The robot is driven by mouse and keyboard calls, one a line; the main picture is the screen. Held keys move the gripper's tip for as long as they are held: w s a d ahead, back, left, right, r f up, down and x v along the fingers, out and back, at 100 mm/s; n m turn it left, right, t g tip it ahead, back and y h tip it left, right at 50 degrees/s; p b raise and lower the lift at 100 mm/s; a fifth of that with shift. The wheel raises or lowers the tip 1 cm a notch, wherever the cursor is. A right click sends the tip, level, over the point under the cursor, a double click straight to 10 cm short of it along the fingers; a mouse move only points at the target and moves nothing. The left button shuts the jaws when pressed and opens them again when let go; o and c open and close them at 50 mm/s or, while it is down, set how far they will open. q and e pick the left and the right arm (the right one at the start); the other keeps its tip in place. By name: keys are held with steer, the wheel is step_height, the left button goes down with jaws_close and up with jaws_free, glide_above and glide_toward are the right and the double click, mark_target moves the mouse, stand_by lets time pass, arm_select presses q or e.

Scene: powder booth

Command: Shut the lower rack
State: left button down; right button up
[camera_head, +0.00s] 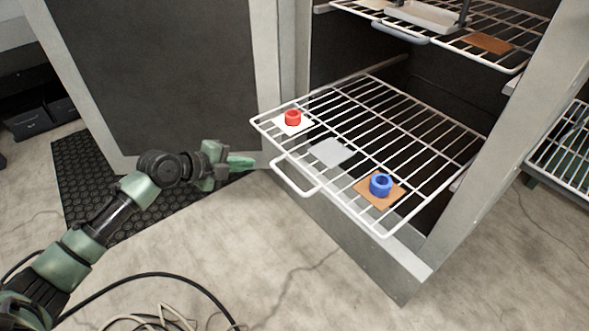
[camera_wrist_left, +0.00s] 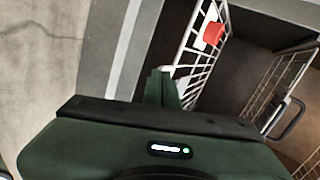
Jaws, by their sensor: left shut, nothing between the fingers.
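The lower rack (camera_head: 410,135) is a white wire shelf pulled out of the grey cabinet, with a loop handle (camera_head: 297,190) at its front edge. My left gripper (camera_head: 243,162) is shut and empty, just left of the rack's front edge, apart from the handle as far as I can see. My right gripper is not in view.
The upper rack (camera_head: 480,40) holds a tray and a brown patch. The open cabinet door (camera_head: 160,70) stands behind my left arm. A black mat (camera_head: 80,165) and loose cables (camera_head: 170,310) lie on the floor. Another wire rack (camera_head: 570,150) stands at right. Floor before the rack is clear.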

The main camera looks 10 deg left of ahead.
mark_target(290, 158)
arm_select(q)
steer(key=w+d+m, duration=0.1)
steer(key=w+d, duration=0.1)
steer(key=w+d+f+b, duration=0.1)
steer(key=w+d, duration=0.1)
steer(key=d, duration=0.1)
steer(key=w+d+f+m+h, duration=0.1)
steer(key=w+d, duration=0.1)
steer(key=d, duration=0.1)
steer(key=shift+w+f+m+b, duration=0.15)
steer(key=shift+w+m+b, duration=0.15)
steer(key=shift+b, duration=0.05)
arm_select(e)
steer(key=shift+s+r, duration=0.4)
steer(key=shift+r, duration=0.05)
arm_select(q)
steer(key=shift+a, duration=0.1)
steer(key=shift+w, duration=0.1)
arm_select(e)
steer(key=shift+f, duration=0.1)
